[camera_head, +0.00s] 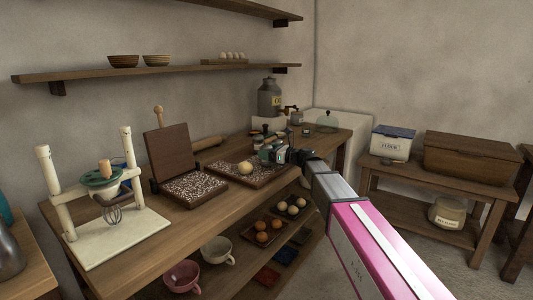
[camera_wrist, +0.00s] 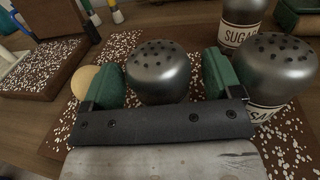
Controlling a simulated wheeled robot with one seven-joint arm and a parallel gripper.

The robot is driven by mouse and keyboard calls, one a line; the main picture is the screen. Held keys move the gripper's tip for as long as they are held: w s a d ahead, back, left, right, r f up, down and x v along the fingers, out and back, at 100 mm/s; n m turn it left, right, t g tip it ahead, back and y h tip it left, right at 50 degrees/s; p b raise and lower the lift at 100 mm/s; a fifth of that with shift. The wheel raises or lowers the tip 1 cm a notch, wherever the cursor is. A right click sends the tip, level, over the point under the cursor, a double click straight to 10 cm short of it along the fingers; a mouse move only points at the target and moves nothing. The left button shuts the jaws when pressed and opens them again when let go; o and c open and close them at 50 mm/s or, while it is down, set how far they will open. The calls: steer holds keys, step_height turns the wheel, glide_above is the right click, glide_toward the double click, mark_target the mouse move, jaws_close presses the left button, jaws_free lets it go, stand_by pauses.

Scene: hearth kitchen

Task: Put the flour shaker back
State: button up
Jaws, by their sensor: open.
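My gripper (camera_wrist: 161,80) is open, its two green fingers on either side of a metal shaker (camera_wrist: 158,70) with a domed, holed top. That shaker's label is hidden, so I cannot read whether it is the flour shaker. I cannot tell whether the fingers touch it. A second shaker, with a label starting "SA" (camera_wrist: 272,68), stands just right of the right finger. A shaker labelled "SUGAR" (camera_wrist: 243,22) stands behind.
A flour-dusted board (camera_head: 220,173) with a dough ball (camera_head: 245,168) lies beside the gripper. A hinged press (camera_head: 168,150) and a mixer stand (camera_head: 100,190) are to the left. A FLOUR box (camera_head: 391,147) sits on the right-hand bench.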

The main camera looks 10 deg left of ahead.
steer(key=v, duration=1.1)
steer(key=s+d+f+n+g+h, duration=0.1)
steer(key=s+d+f+n+h, duration=0.35)
steer(key=d+f, duration=0.4)
steer(key=s+d+f+n+g+h, duration=0.1)
steer(key=s+d+f+n+h, duration=0.35)
steer(key=f, duration=0.65)
steer(key=s+d+f+n+g+h, duration=0.1)
steer(key=s+d+f+n+h, duration=0.3)
steer(key=d+f, duration=0.45)
steer(key=s+d+f+n+h, duration=0.2)
steer(key=s+d+f+n, duration=0.1)
steer(key=s+d, duration=0.1)
steer(key=s+d+f+n+g+h, duration=0.1)
steer(key=s+d+f+n+h, duration=0.1)
steer(key=s+d+f+n, duration=0.2)
steer(key=s+d, duration=0.1)
steer(key=d, duration=0.2)
steer(key=shift+d+n, duration=0.3)
steer(key=shift+f, duration=0.1)
